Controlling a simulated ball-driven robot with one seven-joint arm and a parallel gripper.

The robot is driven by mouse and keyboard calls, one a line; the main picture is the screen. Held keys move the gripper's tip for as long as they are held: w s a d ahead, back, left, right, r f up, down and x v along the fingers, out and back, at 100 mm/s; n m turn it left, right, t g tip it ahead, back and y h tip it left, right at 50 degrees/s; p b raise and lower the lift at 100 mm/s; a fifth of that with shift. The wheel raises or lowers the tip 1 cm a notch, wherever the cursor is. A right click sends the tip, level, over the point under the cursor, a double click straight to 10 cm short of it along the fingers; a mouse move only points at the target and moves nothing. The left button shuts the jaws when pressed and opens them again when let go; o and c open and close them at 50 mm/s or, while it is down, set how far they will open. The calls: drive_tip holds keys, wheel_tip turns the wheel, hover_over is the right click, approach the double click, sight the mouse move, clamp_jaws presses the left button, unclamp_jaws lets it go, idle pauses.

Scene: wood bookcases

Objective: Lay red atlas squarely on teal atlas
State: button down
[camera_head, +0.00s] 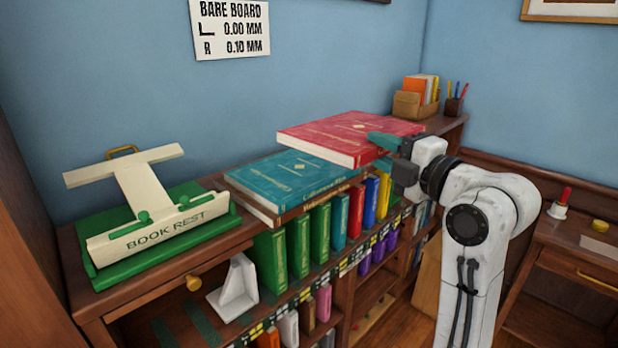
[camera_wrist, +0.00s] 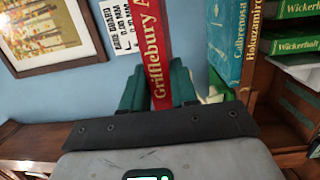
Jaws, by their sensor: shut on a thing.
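The red atlas (camera_head: 345,137) is a large flat book with gold lettering, held roughly level in the air. My gripper (camera_head: 385,152) is shut on its right, spine-side part. In the wrist view, the red spine (camera_wrist: 158,55) stands between the two green fingers (camera_wrist: 158,88). The teal atlas (camera_head: 280,180) lies flat on a brown book (camera_head: 290,213) on top of the bookcase; its spine also shows in the wrist view (camera_wrist: 232,40). The red atlas is higher than the teal one and offset to the right and back. It hides the teal atlas's far right corner.
A green and cream book rest (camera_head: 165,222) stands on the left top. A box of cards (camera_head: 415,103) and a pencil cup (camera_head: 453,106) stand at the far right end. A white bookend (camera_head: 236,288) and rows of upright books (camera_head: 300,245) are in front, below.

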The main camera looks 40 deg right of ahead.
drive_tip(key=shift+w+a+f+p, duration=0.25)
drive_tip(key=shift+w+f+p, duration=0.45)
drive_tip(key=shift+w+f, duration=1.3)
drive_tip(key=shift+w+a+f+p, duration=0.2)
drive_tip(key=shift+w+f+p, duration=0.5)
drive_tip(key=shift+w+f, duration=1.25)
drive_tip(key=shift+w+a+f+p, duration=0.25)
drive_tip(key=shift+w+f+p, duration=0.45)
drive_tip(key=shift+w+f, duration=1.3)
drive_tip(key=c, duration=0.9)
unclamp_jaws()
drive_tip(key=shift+f, duration=0.1)
drive_tip(key=shift+o, duration=0.2)
drive_tip(key=s+a+b, duration=0.1)
drive_tip(key=s+b, duration=0.3)
drive_tip(key=s, duration=0.8)
drive_tip(key=shift+a+f, duration=0.25)
drive_tip(key=shift+a, duration=0.05)
